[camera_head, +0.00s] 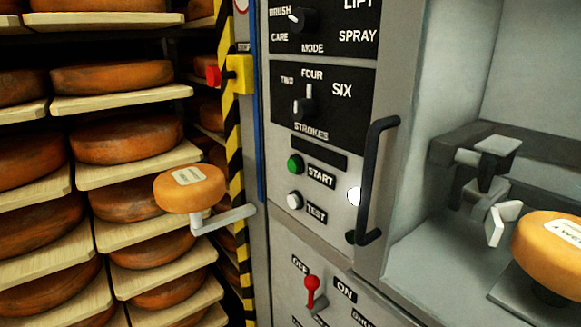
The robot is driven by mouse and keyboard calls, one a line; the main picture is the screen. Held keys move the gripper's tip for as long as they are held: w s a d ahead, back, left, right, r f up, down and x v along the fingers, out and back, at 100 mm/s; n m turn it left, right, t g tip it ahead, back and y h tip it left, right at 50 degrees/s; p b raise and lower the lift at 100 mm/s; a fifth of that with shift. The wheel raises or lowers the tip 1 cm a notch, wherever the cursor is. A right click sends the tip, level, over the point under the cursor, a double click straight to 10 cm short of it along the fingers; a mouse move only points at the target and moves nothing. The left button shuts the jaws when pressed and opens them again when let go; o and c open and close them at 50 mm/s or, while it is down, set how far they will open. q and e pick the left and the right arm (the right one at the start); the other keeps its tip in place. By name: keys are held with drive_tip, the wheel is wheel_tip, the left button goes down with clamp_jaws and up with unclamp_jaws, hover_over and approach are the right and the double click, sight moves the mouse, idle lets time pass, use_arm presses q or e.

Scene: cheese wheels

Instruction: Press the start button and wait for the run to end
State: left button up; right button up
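The green start button (295,165) sits on the grey control panel (277,215), left of the START label. Nothing touches it. Below it is the white test button (294,201) beside the TEST label. A dark blank strip (319,152) lies above the START label. The strokes knob (304,107) has its white pointer up towards FOUR. The mode knob (300,19) has its pointer towards BRUSH. No gripper of mine is recognisable in the head view.
A black vertical handle (366,185) stands out right of the buttons. A red-knobbed lever (311,284) sits below. An orange cheese wheel (572,252) lies in the chamber at right. Another wheel (190,188) sits on a bracket at left, before loaded shelves (125,101). A red stop button (213,76) is beyond.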

clamp_jaws()
idle(1.4)
